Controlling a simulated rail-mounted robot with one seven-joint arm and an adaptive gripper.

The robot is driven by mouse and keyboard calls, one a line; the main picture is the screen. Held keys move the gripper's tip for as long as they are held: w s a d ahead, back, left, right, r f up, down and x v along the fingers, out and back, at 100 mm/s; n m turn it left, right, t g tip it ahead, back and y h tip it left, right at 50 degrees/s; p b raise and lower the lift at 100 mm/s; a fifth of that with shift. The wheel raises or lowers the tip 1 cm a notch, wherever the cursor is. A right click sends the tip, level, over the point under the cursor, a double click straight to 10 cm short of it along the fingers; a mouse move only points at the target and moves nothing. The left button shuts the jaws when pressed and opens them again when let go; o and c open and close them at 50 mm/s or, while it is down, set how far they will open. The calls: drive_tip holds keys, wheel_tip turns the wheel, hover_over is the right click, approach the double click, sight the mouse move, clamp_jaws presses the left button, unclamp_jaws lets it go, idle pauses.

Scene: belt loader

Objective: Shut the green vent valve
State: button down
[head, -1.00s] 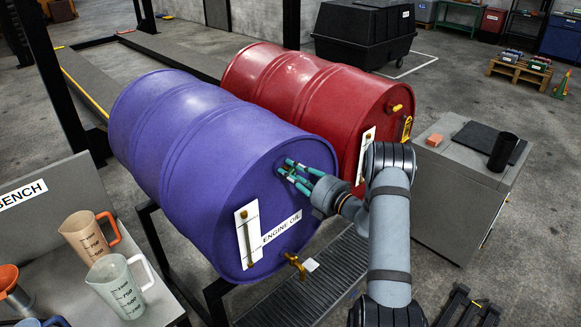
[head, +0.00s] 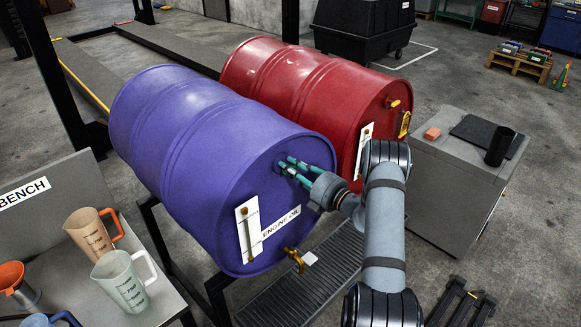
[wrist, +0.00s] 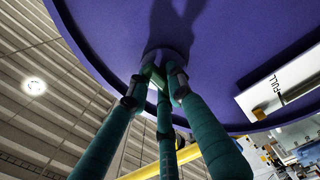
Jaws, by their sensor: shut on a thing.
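A purple drum (head: 185,150) labelled ENGINE OIL lies on its side on a stand, its flat end towards me. My gripper (head: 285,166) is at the upper part of that end face, with its teal fingers closed around a small fitting. In the wrist view my gripper (wrist: 154,88) meets at a round base on the purple face. A bit of the green vent valve (wrist: 152,72) shows between the fingertips. The fingers hide most of the valve, so I cannot tell its handle's angle.
A white level gauge (head: 248,228) and a brass tap (head: 294,258) sit lower on the drum's face. A red drum (head: 315,95) lies close behind. A bench with jugs (head: 122,282) is at left, a grey cabinet (head: 450,190) at right.

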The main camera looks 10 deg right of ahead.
drive_tip(key=c, duration=1.5)
unclamp_jaws()
drive_tip(key=shift+c, duration=0.2)
drive_tip(key=v, duration=1.2)
drive_tip(key=x, duration=1.2)
